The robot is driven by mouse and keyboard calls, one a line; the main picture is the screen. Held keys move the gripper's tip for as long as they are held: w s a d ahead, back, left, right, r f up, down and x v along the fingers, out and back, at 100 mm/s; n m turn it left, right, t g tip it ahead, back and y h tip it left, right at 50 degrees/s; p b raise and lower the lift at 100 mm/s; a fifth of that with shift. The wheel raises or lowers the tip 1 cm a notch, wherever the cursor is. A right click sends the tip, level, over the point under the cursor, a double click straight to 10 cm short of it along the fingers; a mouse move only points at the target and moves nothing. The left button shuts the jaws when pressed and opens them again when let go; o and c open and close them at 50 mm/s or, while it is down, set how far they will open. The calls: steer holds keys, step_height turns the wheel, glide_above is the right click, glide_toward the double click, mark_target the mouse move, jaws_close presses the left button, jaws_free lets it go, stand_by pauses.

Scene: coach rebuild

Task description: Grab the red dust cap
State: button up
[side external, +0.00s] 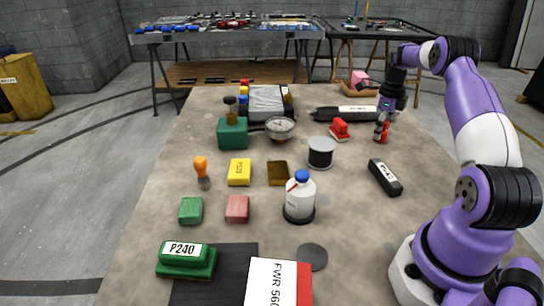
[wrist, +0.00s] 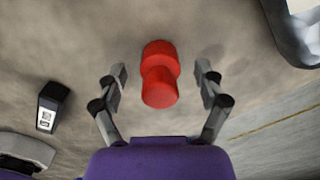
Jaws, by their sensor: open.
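The red dust cap (wrist: 160,72) is a stepped, rounded red piece near the middle of the wrist view. In the side view, the red dust cap (side external: 382,133) shows at the right of the table, partly hidden by my fingers. My gripper (side external: 382,124) points down over it. In the wrist view, my gripper (wrist: 162,76) is open, with one finger on each side of the cap and a visible gap on both sides. I cannot tell the exact height of the fingertips relative to the cap.
A second red object (side external: 340,129) stands left of my gripper, with a long black cylinder (side external: 345,113) behind. A black labelled box (side external: 385,177) lies nearer; it also shows in the wrist view (wrist: 50,105). A wire spool (side external: 321,153) stands left. Bare table surrounds the cap.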

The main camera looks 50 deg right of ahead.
steer(key=shift+f, duration=0.15)
steer(key=c, duration=0.9)
